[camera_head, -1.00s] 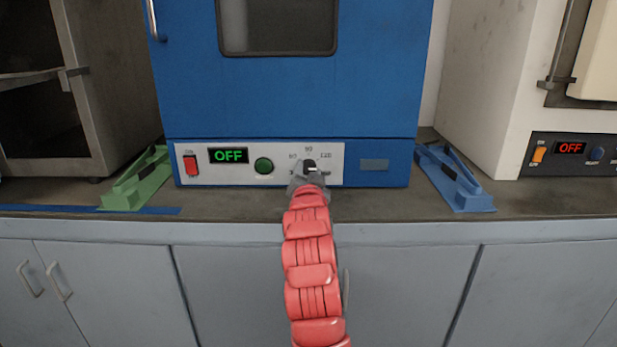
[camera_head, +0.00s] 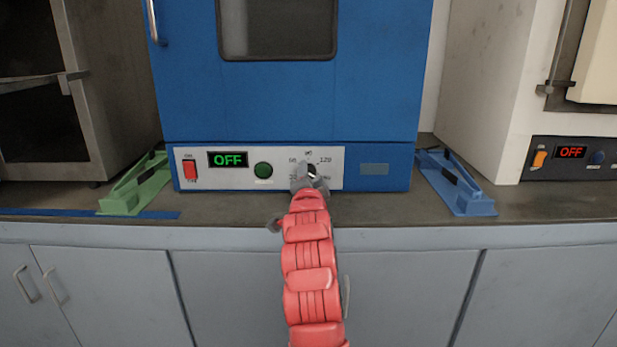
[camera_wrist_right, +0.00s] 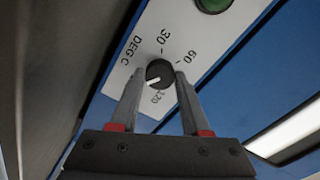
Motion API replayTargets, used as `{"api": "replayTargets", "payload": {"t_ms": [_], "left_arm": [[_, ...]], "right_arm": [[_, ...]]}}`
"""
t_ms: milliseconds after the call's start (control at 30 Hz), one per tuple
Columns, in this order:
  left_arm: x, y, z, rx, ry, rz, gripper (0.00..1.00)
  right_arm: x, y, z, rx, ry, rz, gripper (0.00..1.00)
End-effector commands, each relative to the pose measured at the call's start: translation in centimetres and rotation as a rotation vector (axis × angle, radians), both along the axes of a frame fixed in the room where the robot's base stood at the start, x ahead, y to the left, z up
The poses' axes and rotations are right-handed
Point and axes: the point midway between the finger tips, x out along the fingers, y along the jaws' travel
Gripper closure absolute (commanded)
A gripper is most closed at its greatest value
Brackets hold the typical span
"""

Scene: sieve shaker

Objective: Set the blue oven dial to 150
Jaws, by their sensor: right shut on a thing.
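The blue oven (camera_head: 290,105) stands on the counter with a pale control panel along its bottom. Its black dial (camera_head: 311,169) is partly hidden by my right gripper (camera_head: 310,183) in the head view. In the right wrist view the dial (camera_wrist_right: 159,73) sits between the two grey fingertips of the right gripper (camera_wrist_right: 159,76), which is shut on it. The dial's white pointer is directed to the lower left there, just past the 120 mark; the left finger covers the scale beyond. The oven display (camera_head: 228,159) reads OFF in green. My left gripper is not in view.
A red switch (camera_head: 190,169) and a green button (camera_head: 263,170) are left of the dial. A green stand (camera_head: 135,187) and a blue stand (camera_head: 455,183) flank the oven. A white oven (camera_head: 490,90) is at right. The counter front is clear.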

Motion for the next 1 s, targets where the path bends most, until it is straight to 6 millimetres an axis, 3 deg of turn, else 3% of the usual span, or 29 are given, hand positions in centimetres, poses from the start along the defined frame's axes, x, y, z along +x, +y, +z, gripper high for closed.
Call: {"api": "replayTargets", "payload": {"t_ms": [333,367,533,833,1000], "left_arm": [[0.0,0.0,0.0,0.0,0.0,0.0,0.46],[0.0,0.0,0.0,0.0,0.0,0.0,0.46],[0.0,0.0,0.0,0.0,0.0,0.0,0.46],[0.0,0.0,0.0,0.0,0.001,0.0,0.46],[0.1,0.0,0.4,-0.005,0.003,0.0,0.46]], "right_arm": [[0.0,0.1,-0.2,0.005,0.005,0.002,1.0],[0.0,0.1,-0.2,0.005,0.005,0.002,0.52],[0.0,0.1,-0.1,0.004,0.003,0.002,0.24],[-0.1,0.1,0.0,0.003,0.0,0.001,0.24],[-1.3,0.2,-0.1,0.003,0.002,0.003,0.24]]}}
